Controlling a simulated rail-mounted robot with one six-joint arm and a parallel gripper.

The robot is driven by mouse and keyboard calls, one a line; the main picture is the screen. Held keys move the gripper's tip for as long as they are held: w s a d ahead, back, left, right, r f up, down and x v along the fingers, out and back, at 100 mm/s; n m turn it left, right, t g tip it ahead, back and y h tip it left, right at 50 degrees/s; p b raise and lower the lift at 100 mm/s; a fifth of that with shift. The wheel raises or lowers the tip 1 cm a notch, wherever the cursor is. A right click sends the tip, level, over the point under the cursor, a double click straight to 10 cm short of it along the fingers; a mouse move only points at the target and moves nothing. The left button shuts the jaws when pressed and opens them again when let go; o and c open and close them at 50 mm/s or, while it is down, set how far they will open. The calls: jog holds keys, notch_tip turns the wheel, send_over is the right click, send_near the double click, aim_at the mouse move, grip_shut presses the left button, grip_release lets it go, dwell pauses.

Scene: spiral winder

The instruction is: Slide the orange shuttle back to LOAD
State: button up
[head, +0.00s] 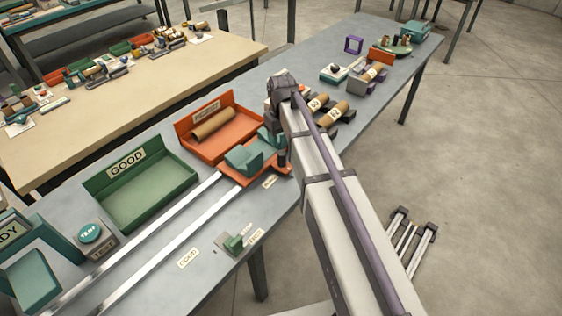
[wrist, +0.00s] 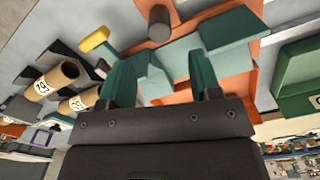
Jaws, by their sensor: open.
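The orange shuttle (head: 262,171) sits at the right end of two pale rails (head: 165,243). It carries a teal cradle (head: 243,159) and a dark upright post (head: 282,159). No tube shows in the cradle. In the wrist view, the shuttle (wrist: 185,28) lies beyond my fingertips, with its post (wrist: 160,24) at the top and cradle blocks (wrist: 222,40) near the fingers. My gripper (wrist: 160,75) is open, its teal fingers spread above or beside the cradle; I cannot tell whether they touch it. In the head view, my arm hides most of the gripper.
An orange tray (head: 183,127) with a cardboard tube (head: 213,125) stands behind the shuttle. A green GOOD tray (head: 100,187) is to its left. Numbered tubes (head: 333,113) rest on dark stands at right. The rails to the left look clear.

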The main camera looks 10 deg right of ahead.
aim_at(282, 153)
notch_tip(282, 153, down, 11)
jog(key=b, duration=1)
jog(key=shift+r, duration=0.1)
jog(key=shift+r, duration=0.1)
jog(key=shift+c, duration=0.2)
grip_shut()
